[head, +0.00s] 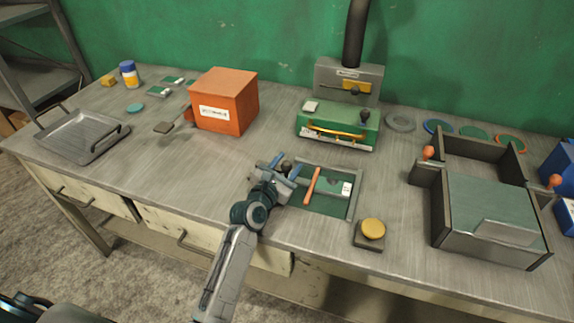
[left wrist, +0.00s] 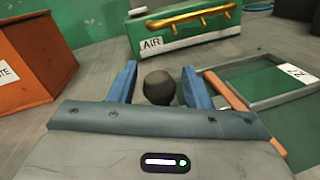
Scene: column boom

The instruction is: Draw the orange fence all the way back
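The orange fence (head: 312,185) is a narrow bar lying across a green bed in a grey frame (head: 352,205) near the table's front middle. It also shows in the left wrist view (left wrist: 232,94), just right of my fingers. My left gripper (head: 285,170) is beside the frame's left end, left of the fence. Its blue fingers stand apart in the left wrist view (left wrist: 160,88), with a dark round knob (left wrist: 159,86) between them and a gap on each side. I cannot tell whether the knob is joined to the fence. My right gripper is out of view.
A green box marked AIR (head: 338,122) with a yellow handle stands behind. An orange box (head: 223,100) stands back left. A yellow button (head: 373,228) is right of the frame, and a dark open-topped fixture (head: 490,208) farther right.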

